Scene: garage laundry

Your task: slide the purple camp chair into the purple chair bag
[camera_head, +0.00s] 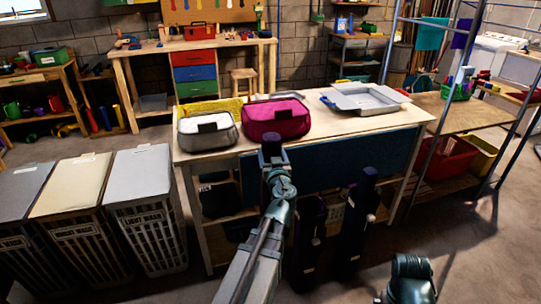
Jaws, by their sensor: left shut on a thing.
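My left gripper (273,160) reaches out from the bottom middle, in front of the workbench's near edge. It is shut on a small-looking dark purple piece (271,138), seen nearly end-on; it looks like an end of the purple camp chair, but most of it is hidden. Two tall, dark purplish upright shapes stand before the bench, one on the left (310,235) and one on the right (355,225). I cannot tell which is the purple chair bag, or whether its mouth is open. My right arm shows at the bottom right; its gripper is out of view.
The wooden workbench (350,126) carries a grey case (208,134), a magenta case (277,121) and a grey metal tray (365,100). Several lidded hampers (150,215) stand at the left. A metal rack with a red bin (445,160) is at the right.

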